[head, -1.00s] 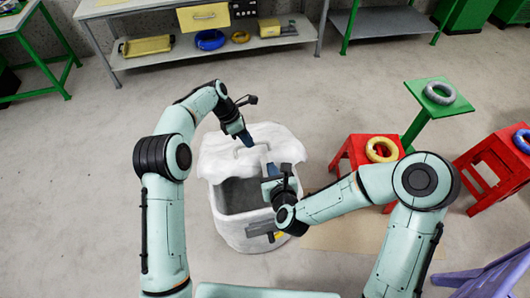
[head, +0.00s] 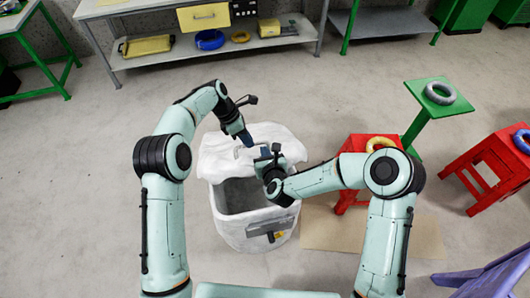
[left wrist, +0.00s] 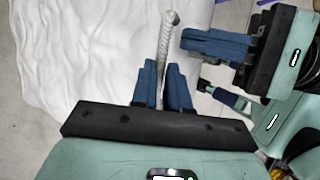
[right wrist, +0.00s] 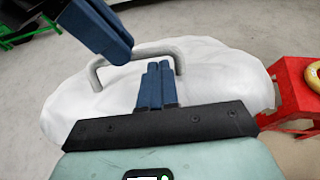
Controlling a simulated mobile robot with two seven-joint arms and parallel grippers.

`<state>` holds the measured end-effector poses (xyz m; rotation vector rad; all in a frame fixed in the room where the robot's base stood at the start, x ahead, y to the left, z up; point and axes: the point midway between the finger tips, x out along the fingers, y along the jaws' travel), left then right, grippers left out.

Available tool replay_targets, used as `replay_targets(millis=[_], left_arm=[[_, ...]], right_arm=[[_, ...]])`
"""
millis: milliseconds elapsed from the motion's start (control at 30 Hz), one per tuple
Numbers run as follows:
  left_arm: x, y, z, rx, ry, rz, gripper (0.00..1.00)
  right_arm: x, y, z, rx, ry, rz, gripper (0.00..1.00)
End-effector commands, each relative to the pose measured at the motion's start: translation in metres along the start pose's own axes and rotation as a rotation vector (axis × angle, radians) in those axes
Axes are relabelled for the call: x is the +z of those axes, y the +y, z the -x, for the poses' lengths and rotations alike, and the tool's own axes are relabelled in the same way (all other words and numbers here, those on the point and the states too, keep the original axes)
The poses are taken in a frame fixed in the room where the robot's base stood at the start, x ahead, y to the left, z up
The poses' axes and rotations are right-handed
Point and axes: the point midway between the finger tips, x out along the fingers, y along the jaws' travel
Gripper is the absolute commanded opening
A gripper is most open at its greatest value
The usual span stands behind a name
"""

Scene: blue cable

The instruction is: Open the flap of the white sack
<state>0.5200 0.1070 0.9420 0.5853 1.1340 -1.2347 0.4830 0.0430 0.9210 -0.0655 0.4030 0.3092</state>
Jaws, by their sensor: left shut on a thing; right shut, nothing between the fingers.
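The white sack (head: 228,228) stands upright on the floor. Its flap (head: 222,160) is tilted up toward the back, and the dark inside shows at the front. My left gripper (head: 246,139) is shut on the grey loop handle of the flap; this handle (left wrist: 165,45) runs between its fingers in the left wrist view and arches over the flap in the right wrist view (right wrist: 150,47). My right gripper (head: 268,152) is shut and empty, close to the handle at the flap's right side. Its closed fingers (right wrist: 160,65) cover part of the flap in the right wrist view.
A red stool (head: 352,178) with a yellow cable ring (head: 381,142) stands right of the sack, behind my right arm. Further right are a green stand (head: 405,85) and another red stool (head: 480,155). A brown sheet (head: 330,232) lies on the floor. The left floor is clear.

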Motion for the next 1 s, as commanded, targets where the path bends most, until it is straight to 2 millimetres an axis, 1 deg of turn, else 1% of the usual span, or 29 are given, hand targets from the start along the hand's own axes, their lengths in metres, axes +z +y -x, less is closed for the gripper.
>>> replay_targets(millis=[33, 167, 333, 600, 633, 667, 700, 1000], left_arm=[[-0.009, 0.012, -0.002, 0.039, 0.009, 0.008, 0.0], [-0.009, 0.012, -0.002, 0.039, 0.009, 0.008, 0.0], [-0.009, 0.012, -0.002, 0.039, 0.009, 0.008, 0.0], [-0.009, 0.012, -0.002, 0.039, 0.009, 0.008, 0.0], [-0.009, 0.012, -0.002, 0.04, 0.009, 0.008, 0.24], [-0.009, 0.012, -0.002, 0.039, 0.009, 0.008, 0.34], [-0.009, 0.012, -0.002, 0.039, 0.009, 0.008, 0.4], [-0.005, 0.009, -0.001, 0.036, 0.003, 0.006, 0.4]], right_arm=[[-0.001, 0.0, 0.0, 0.0, 0.001, 0.0, 0.0], [0.004, 0.0, -0.001, 0.0, -0.001, -0.001, 0.0], [0.025, 0.0, -0.007, -0.001, -0.002, -0.002, 0.0], [0.026, 0.0, -0.008, 0.0, 0.002, 0.0, 0.0], [0.026, 0.0, -0.008, 0.0, 0.001, 0.0, 0.0], [0.026, 0.0, -0.008, 0.0, 0.001, 0.0, 0.0], [0.026, 0.0, -0.008, 0.0, 0.001, 0.0, 0.0], [0.022, -0.001, -0.009, -0.001, 0.009, -0.001, 0.0]])
